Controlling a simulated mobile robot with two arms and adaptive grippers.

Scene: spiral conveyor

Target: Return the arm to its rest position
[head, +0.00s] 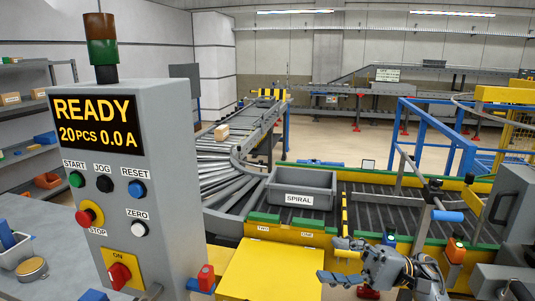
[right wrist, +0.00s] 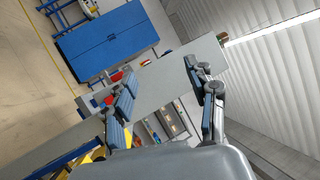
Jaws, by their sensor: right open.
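My right gripper (head: 332,260) is at the bottom right of centre in the head view, pointing left. Its two dark, blue-padded fingers are spread apart with nothing between them. It hangs in front of the conveyor's near edge, beside a yellow panel (head: 270,272). In the right wrist view the open fingers (right wrist: 160,70) also show empty, with a long grey surface behind them. My left gripper is not in view.
A grey control box (head: 165,215) reading READY, 20 PCS, 0.0 A stands at the left. A grey tote (head: 302,180) labelled SPIRAL sits on the conveyor behind my gripper. A carton (head: 221,132) rests on the rollers. Blue rails (head: 440,130) stand at the right.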

